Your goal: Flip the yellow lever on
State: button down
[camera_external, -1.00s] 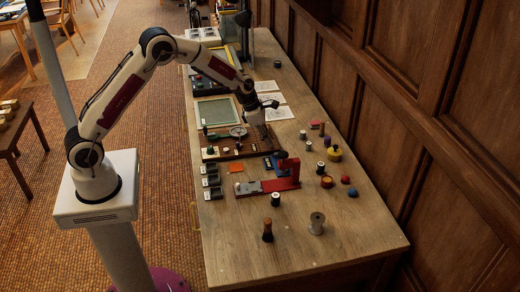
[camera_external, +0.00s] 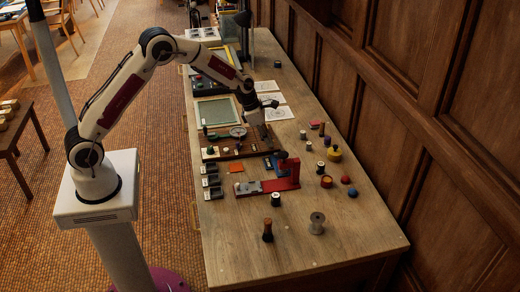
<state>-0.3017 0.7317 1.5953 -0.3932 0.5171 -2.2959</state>
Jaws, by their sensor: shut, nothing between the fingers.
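A brown wooden board (camera_external: 228,155) with several small controls on it, among them a round dial (camera_external: 238,132), lies on the long table. I cannot make out a yellow lever on it at this size; my gripper may cover part of the board. My gripper (camera_external: 266,141) points down over the board's right end, with its fingers shut and empty. I cannot tell whether the fingertips touch anything.
A red stand-like tool (camera_external: 287,178) lies just in front of the board. Several spools and a yellow round object (camera_external: 334,154) stand to the right. Small dark boxes (camera_external: 212,181) line the left edge.

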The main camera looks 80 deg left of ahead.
jog(key=shift+s+a, duration=0.15)
jog(key=shift+a, duration=0.75)
jog(key=shift+s, duration=0.1)
jog(key=shift+s+d, duration=0.25)
jog(key=shift+s, duration=0.05)
jog(key=shift+s+d, duration=0.3)
jog(key=shift+s, duration=0.3)
jog(key=shift+s+d, duration=0.3)
jog(key=shift+s, duration=0.3)
jog(key=d+v, duration=0.2)
jog(key=v, duration=0.8)
jog(key=shift+s, duration=0.4)
jog(key=shift+m, duration=0.4)
